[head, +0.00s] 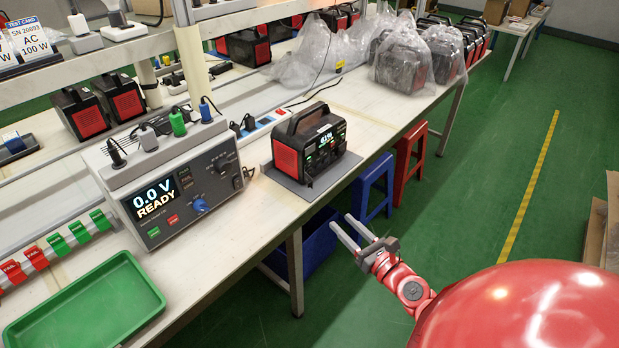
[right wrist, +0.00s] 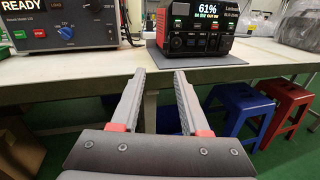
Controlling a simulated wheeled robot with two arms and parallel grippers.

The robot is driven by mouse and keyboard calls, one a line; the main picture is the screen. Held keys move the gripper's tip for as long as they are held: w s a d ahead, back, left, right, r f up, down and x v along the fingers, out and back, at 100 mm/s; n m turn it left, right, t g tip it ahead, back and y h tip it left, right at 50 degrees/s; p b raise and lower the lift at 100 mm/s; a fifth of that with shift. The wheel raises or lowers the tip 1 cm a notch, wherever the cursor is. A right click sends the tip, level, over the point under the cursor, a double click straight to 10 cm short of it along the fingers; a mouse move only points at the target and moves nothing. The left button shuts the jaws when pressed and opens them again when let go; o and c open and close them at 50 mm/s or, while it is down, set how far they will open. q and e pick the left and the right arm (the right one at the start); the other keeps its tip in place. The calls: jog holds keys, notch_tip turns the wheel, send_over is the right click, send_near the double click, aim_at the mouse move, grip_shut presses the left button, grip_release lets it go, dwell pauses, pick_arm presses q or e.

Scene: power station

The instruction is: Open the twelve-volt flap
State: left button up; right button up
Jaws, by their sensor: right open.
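The power station (head: 309,145) is a black and red box with a top handle and a lit display. It stands on a grey mat (head: 283,182) on the bench. In the right wrist view the power station (right wrist: 202,28) shows a screen reading 61% above a row of ports and buttons. I cannot make out the twelve-volt flap at this size. My right gripper (head: 358,232) is open and empty, off the bench's front edge and below the power station's front. Its two fingers show apart in the right wrist view (right wrist: 158,78). My left gripper is not in view.
A grey test unit (head: 170,190) reading 0.0 V READY stands left of the power station. A green tray (head: 88,305) lies at the near left. Blue (head: 374,185) and red (head: 411,148) stools stand by the bench. Bagged units (head: 405,62) stand farther back.

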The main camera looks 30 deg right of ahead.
jog(key=p, duration=0.3)
send_near(310, 185)
jog(key=shift+h, duration=0.3)
jog(key=w, duration=0.6)
jog(key=w+a, duration=0.1)
jog(key=w, duration=0.3)
jog(key=shift+w, duration=0.15)
grip_shut()
